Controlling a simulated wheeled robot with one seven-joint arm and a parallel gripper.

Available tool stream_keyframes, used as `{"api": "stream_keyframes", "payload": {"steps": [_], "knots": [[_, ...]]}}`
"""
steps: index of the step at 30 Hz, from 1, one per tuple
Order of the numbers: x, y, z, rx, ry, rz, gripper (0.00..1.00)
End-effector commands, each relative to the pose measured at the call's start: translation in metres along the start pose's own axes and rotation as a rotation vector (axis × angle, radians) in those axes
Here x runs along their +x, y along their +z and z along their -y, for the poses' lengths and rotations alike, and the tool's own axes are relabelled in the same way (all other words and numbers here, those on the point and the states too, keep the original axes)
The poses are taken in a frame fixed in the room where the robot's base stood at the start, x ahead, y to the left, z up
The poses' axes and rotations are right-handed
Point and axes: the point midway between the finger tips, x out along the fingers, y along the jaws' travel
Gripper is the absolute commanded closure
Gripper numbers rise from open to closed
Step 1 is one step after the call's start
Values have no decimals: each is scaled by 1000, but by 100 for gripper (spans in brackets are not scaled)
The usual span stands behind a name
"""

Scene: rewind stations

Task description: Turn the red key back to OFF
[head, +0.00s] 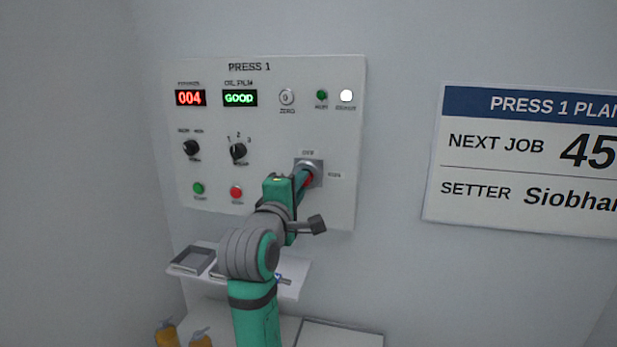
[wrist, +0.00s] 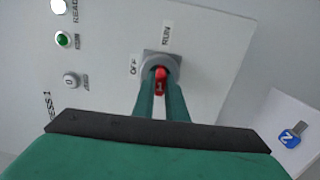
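The red key (head: 308,181) sits in a grey square key switch (head: 314,166) at the lower right of the PRESS 1 panel. The label OFF is above the switch and RUN is to its right. In the wrist view the red key (wrist: 161,80) lies upright in the picture, in line with the RUN label (wrist: 166,35); the OFF label (wrist: 133,67) is to the left. My gripper (wrist: 161,98) is at the switch, with one finger on each side of the key and no clear gap. The fingertips partly hide the key in the head view.
The panel (head: 262,205) also carries displays, two black selector knobs (head: 238,151), a green button (head: 198,188), a red button (head: 236,192) and lamps. A shelf with trays (head: 192,260) is below. A plan board (head: 470,215) hangs to the right, with bare wall between.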

Motion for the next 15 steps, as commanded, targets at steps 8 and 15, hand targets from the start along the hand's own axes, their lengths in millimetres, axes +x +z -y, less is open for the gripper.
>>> {"api": "stream_keyframes", "payload": {"steps": [8, 15], "knots": [[0, 2, 0, -107, 3, -2, 100], [0, 3, 1, -451, 10, -15, 100]]}}
